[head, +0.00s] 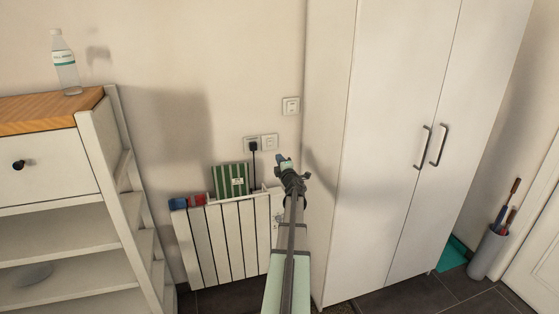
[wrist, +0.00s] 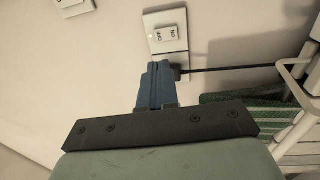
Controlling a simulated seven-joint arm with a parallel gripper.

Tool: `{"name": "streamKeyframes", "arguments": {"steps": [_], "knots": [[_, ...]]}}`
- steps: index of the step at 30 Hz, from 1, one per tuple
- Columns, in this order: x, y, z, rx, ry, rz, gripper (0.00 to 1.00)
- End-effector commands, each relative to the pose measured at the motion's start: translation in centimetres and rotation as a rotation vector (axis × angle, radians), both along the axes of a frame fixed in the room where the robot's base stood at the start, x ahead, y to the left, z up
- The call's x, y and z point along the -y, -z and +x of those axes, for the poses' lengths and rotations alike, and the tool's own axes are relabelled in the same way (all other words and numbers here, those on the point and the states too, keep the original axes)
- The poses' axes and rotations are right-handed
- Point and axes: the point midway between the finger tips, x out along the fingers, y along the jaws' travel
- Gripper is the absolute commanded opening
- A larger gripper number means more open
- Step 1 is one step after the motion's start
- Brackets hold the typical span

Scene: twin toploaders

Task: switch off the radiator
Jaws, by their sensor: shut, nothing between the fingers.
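The white radiator (head: 230,240) stands low against the wall. Above it are a socket plate (head: 249,141) with a black plug and cable (head: 254,165), and a switch plate (head: 270,141) beside it. In the wrist view the rocker switch (wrist: 166,38) carries OFF and ON lettering; the plug (wrist: 181,73) sits just below it in the picture. My gripper (head: 281,160) is in front of the wall, right of and slightly below the switch plate in the head view. Its blue fingers (wrist: 158,66) are shut and empty, pointing at the plates; contact cannot be told.
A green striped item (head: 230,180) and red and blue things (head: 187,202) rest at the radiator's top. Another switch (head: 290,106) is higher on the wall. A tall white wardrobe (head: 385,150) stands close on the right, a shelf unit (head: 60,200) with a bottle (head: 65,65) on the left.

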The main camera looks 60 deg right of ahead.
Motion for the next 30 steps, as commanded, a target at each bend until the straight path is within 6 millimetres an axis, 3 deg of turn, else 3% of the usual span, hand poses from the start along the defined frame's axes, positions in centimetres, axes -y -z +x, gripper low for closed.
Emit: {"name": "streamKeyframes", "arguments": {"steps": [18, 30], "knots": [[7.5, -1.2, 7.3, 0.001, -0.001, 0.0, 0.0], [8.5, -1.5, 8.6, 0.001, 0.0, 0.001, 0.0]]}}
